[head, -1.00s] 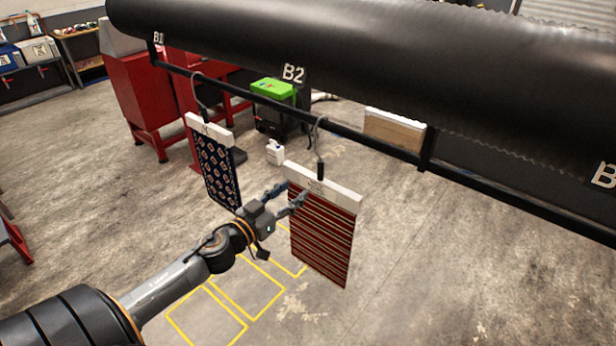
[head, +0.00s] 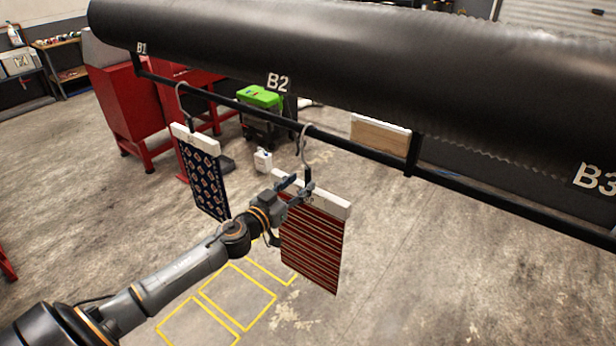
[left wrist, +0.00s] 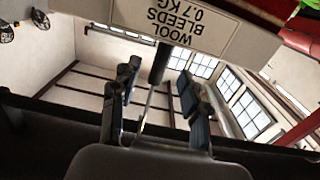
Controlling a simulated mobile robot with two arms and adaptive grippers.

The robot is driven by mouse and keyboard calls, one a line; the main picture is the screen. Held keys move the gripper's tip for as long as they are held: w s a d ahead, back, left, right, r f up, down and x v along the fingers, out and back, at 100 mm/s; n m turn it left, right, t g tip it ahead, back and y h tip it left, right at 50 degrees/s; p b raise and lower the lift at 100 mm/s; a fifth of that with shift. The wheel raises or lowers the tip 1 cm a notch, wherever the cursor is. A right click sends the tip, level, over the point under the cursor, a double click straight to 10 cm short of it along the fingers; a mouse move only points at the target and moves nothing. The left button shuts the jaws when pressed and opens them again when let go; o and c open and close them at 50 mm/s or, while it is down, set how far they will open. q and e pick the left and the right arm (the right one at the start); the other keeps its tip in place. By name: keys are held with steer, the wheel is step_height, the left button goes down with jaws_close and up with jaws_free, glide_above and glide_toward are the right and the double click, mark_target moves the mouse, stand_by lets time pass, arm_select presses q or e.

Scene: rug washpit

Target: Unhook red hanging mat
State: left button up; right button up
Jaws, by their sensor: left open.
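The red striped mat (head: 312,248) hangs from a white header bar (head: 333,206), which a grey hook (head: 303,143) holds on the black rail. My left gripper (head: 298,187) is open at the top of the bar, around the base of the hook. In the left wrist view the dark hook stem (left wrist: 161,62) stands between the open fingers (left wrist: 158,84), with a visible gap to each side. The bar's label (left wrist: 190,22) reads "WOOL BLEEDS 0.7 KG" upside down. In the head view the gripper partly hides the stem and bar. My right gripper is not in view.
A dark blue patterned mat (head: 203,180) hangs close by on the left. The black rail (head: 350,148) runs under a large black roller (head: 330,65). Yellow floor outlines (head: 238,297) lie below. The floor to the right is clear.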

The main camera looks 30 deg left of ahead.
mark_target(306, 179)
arm_select(q)
steer(key=shift+w+d, duration=0.2)
steer(key=shift+w, duration=2)
jaws_close()
steer(key=shift+r+p, duration=2.25)
steer(key=shift+p, duration=0.05)
